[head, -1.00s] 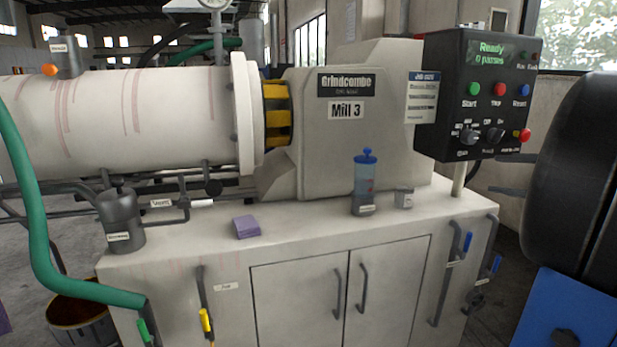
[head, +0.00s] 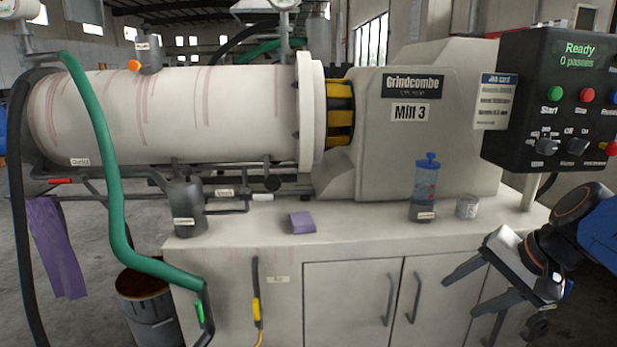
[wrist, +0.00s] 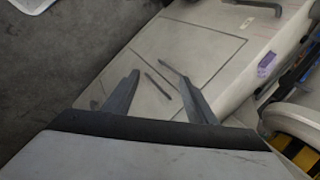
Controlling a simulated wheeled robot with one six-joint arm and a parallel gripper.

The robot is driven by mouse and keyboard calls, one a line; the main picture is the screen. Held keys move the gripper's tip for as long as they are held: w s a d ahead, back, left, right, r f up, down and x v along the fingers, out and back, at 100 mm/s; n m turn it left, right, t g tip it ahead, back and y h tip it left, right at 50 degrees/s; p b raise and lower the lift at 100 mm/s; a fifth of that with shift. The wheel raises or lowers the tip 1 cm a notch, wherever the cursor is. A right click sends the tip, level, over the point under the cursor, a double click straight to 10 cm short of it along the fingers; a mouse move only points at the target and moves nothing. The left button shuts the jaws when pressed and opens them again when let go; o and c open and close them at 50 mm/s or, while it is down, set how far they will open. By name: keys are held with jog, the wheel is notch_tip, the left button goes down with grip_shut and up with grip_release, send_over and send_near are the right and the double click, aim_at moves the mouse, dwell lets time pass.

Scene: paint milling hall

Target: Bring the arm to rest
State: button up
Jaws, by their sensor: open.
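My gripper (head: 464,293) is at the right of the head view, in front of the cabinet under the mill. Its two dark fingers are spread apart with nothing between them. In the wrist view my gripper (wrist: 160,95) shows its open fingers with the pale cabinet doors (wrist: 185,60) behind them. Part of my arm, dark with a blue cover, enters from the right edge of the head view. The gripper covers part of the cabinet's right front, and I cannot tell how close it is to that face.
Mill 3 (head: 430,140) stands on the cabinet with a control panel (head: 560,95) reading Ready. A blue-capped cylinder (head: 425,185), a small grey cup (head: 467,206) and a purple block (head: 302,222) sit on top. A green hose (head: 105,150) and a drum (head: 150,305) are left.

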jog(key=s+a+f+n+h, duration=0.2)
jog(key=s+f+n+h, duration=0.2)
jog(key=s+f+n, duration=0.2)
jog(key=shift+s+a+f+n, duration=0.15)
jog(key=shift+s+f+n, duration=0.2)
jog(key=shift+s+n, duration=1.05)
jog(key=shift+s, duration=0.1)
dwell(0.5)
